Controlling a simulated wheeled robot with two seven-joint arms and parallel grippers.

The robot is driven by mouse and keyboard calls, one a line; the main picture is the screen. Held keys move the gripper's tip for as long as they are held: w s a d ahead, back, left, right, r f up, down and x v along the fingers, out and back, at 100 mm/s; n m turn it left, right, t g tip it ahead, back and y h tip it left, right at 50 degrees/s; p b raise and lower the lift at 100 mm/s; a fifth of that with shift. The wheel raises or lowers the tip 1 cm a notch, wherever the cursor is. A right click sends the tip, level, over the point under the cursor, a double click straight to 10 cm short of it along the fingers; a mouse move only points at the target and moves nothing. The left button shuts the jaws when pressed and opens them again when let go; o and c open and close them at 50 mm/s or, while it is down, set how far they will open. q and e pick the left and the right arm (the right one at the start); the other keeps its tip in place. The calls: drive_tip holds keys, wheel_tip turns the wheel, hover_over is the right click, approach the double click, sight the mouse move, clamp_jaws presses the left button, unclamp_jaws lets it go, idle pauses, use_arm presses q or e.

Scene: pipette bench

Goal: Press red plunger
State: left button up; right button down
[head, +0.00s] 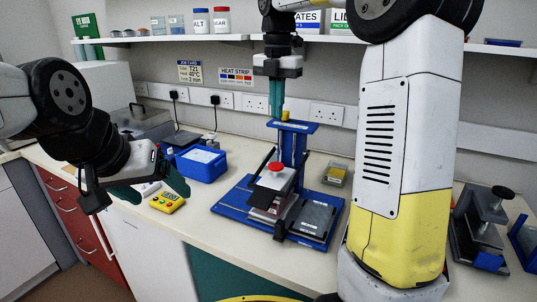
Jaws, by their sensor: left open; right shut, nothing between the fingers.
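The red plunger (277,167) is a round red knob on top of a white block in the blue press stand (238,207) on the bench. A yellow piece (285,116) sits at the top of the stand's blue post. My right gripper (276,112) points down at the yellow piece, above and behind the red plunger. Its teal fingers are shut; whether they touch the yellow piece I cannot tell. My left gripper (150,190) is at the left, near the bench's front edge, open and empty, well apart from the red plunger.
A yellow control box (167,202) lies beside my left gripper. A blue tray (202,168) stands behind it. A small clear-lidded box (336,173) is right of the stand. A shelf (190,38) with jars runs above. A metal clamp device (478,225) stands far right.

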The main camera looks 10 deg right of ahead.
sight(276, 165)
wheel_tip(276, 165, down, 14)
idle(0.5)
drive_tip(key=shift+f, duration=0.1)
drive_tip(key=shift+f, duration=1.2)
wheel_tip(276, 165, up, 8)
drive_tip(key=shift+r, duration=0.15)
